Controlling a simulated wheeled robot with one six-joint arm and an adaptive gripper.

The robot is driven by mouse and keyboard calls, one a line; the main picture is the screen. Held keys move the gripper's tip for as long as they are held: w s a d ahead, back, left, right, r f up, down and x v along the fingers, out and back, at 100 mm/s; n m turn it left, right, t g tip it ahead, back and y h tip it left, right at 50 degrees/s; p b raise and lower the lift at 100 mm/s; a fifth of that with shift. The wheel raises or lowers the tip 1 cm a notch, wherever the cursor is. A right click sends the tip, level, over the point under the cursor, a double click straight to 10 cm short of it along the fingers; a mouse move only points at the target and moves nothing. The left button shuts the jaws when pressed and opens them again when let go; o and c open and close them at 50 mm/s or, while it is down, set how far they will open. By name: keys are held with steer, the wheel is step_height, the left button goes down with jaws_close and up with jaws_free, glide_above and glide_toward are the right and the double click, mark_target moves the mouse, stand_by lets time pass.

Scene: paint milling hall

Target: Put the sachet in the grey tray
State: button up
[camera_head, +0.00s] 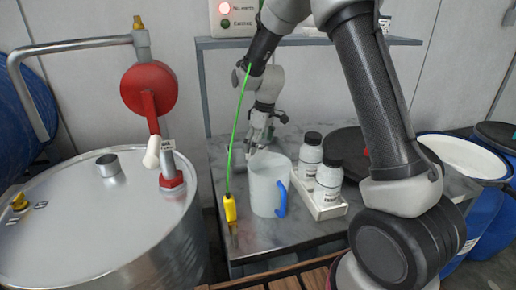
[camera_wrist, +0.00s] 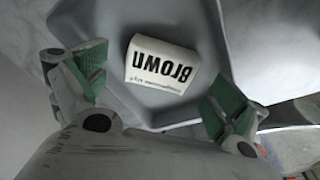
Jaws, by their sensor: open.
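The sachet (camera_wrist: 160,68), white with the word "BROWN" printed on it and upside down in the wrist view, lies inside the grey tray (camera_wrist: 205,30). It looks to rest on the tray's floor, apart from both fingers. My gripper (camera_wrist: 152,82) is open, with its green-padded fingers spread on either side of the sachet and nothing held between them. In the head view my gripper (camera_head: 262,130) points down over the table, behind a white jug. The sachet and tray cannot be made out in the head view.
The white jug (camera_head: 265,185) with a blue handle stands in front of my gripper. Two bottles (camera_head: 318,175) stand in a white holder to its right. A yellow pendant (camera_head: 230,208) hangs on a green cable at left. A steel vessel (camera_head: 90,225) with a red valve fills the left.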

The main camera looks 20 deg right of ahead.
mark_target(262, 151)
step_height(262, 151, up, 10)
steer(key=s+d, duration=0.1)
steer(key=s+d+r+m, duration=0.1)
steer(key=s+d+r, duration=0.2)
steer(key=s, duration=0.2)
steer(key=s+d+r+m+t, duration=0.1)
steer(key=s+d+r+m, duration=0.1)
steer(key=s+r, duration=0.2)
steer(key=s+d+r+m, duration=0.1)
steer(key=s+d+r, duration=0.2)
steer(key=s, duration=0.4)
steer(key=shift+d+r+m+t+h, duration=0.3)
steer(key=shift+d+r, duration=0.05)
steer(key=shift+r, duration=0.2)
steer(key=s+d+m, duration=0.2)
steer(key=s, duration=0.6)
steer(key=s+d+f+m+t, duration=0.1)
steer(key=s+d+m, duration=0.1)
steer(key=s, duration=0.7)
steer(key=shift+d+m+h, duration=0.4)
steer(key=shift+d, duration=0.1)
